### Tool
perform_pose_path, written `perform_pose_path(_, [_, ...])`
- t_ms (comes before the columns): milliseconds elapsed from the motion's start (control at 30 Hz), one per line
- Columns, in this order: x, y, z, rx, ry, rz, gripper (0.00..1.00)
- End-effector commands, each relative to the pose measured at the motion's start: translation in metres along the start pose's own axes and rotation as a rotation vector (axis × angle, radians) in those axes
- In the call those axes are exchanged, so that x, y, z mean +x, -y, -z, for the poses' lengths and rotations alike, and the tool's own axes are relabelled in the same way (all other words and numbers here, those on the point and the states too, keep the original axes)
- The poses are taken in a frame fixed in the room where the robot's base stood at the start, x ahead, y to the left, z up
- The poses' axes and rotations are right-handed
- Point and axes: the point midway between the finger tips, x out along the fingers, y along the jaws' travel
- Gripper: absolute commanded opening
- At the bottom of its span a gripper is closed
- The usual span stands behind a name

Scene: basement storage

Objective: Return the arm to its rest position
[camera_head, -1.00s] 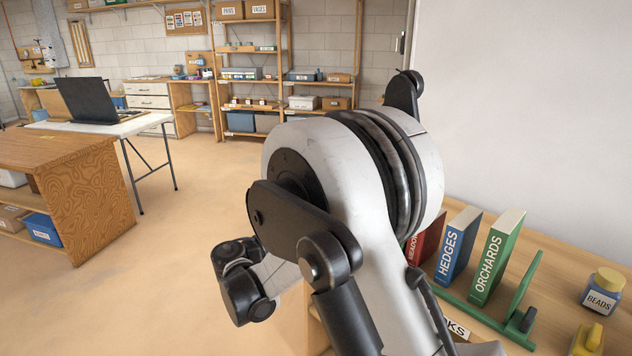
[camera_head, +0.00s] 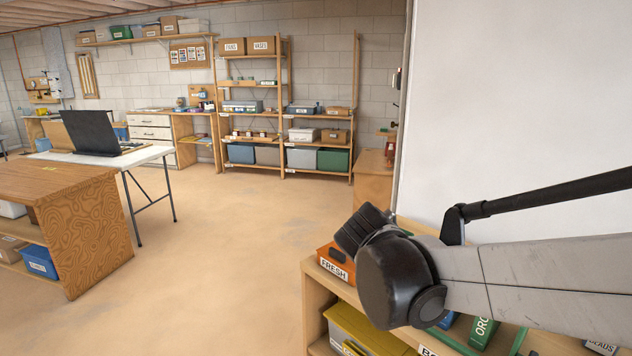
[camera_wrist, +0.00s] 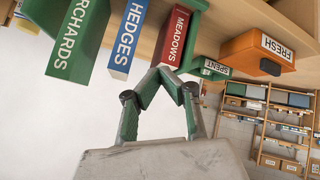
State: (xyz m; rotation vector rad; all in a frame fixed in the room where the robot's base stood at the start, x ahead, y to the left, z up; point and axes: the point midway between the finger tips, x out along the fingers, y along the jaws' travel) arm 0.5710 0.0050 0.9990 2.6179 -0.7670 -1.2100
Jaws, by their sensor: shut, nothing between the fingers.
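My gripper (camera_wrist: 165,75) shows in the wrist view with its two green-padded fingers meeting at the tips, shut and empty. Its fingertips appear just below the red MEADOWS book (camera_wrist: 173,36) in the picture; I cannot tell the gap. The blue HEDGES book (camera_wrist: 127,38) and green ORCHARDS book (camera_wrist: 78,40) are to the left. In the head view my arm (camera_head: 540,275) reaches in from the right to a dark joint over the shelf unit. I cannot make out the fingers there. The arm hides most of the books; part of the green ORCHARDS book (camera_head: 483,331) shows below it.
An orange FRESH box (camera_head: 337,262) stands at the shelf unit's left end, close to my arm. A yellow-lidded bin (camera_head: 370,330) is below. A white wall (camera_head: 510,110) rises behind. Open floor (camera_head: 230,240) lies left, before a wooden cabinet (camera_head: 95,235) and table.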

Motion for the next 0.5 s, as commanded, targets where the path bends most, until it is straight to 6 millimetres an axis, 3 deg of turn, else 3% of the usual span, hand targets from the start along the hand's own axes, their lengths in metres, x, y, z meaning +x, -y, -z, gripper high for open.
perform_pose_path(33, [-0.006, -0.013, -0.009, -0.008, 0.022, 0.026, 0.0])
perform_pose_path(200, [-0.025, -0.038, -0.039, -0.047, 0.08, 0.128, 0.0])
perform_pose_path(500, [-0.061, -0.069, -0.095, -0.086, 0.126, 0.317, 0.0])
